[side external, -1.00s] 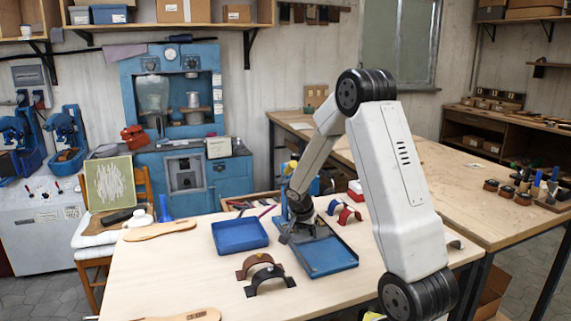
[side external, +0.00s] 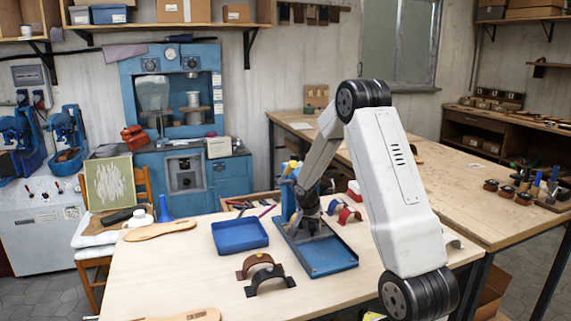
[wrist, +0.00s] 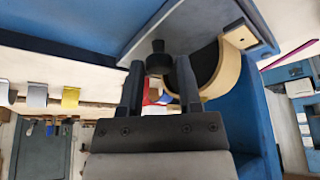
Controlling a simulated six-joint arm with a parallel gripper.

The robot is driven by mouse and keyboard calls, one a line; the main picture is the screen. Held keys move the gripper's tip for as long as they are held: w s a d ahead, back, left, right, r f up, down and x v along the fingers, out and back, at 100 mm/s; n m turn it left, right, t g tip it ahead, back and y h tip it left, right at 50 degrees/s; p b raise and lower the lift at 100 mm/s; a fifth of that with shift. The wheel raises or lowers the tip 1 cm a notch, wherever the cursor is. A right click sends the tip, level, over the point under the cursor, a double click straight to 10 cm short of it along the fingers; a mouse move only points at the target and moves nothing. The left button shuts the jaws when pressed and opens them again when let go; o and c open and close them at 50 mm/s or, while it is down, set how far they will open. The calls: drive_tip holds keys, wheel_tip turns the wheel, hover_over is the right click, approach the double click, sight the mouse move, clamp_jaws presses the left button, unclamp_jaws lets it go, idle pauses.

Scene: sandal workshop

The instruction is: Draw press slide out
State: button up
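The blue press (side external: 289,199) stands at the back of the work table, with a long blue tray-like bed (side external: 333,262) reaching toward the front. My gripper (side external: 312,226) is low over the rear part of this bed. In the wrist view my gripper (wrist: 158,72) has its two dark fingers apart. A black knob (wrist: 158,60) on the blue-grey press part (wrist: 150,22) shows between the fingertips, with narrow gaps on both sides. A curved tan piece with a black inner face (wrist: 224,68) is just beyond it. My wrist hides part of the press in the side view.
An empty blue tray (side external: 240,247) lies left of the press. Brown and black curved straps (side external: 270,282) stand in front of it, and red and blue straps (side external: 347,214) stand to the right. The table's front left is mostly clear.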

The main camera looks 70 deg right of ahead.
clamp_jaws()
drive_tip(key=shift+w, duration=0.1)
idle(1.0)
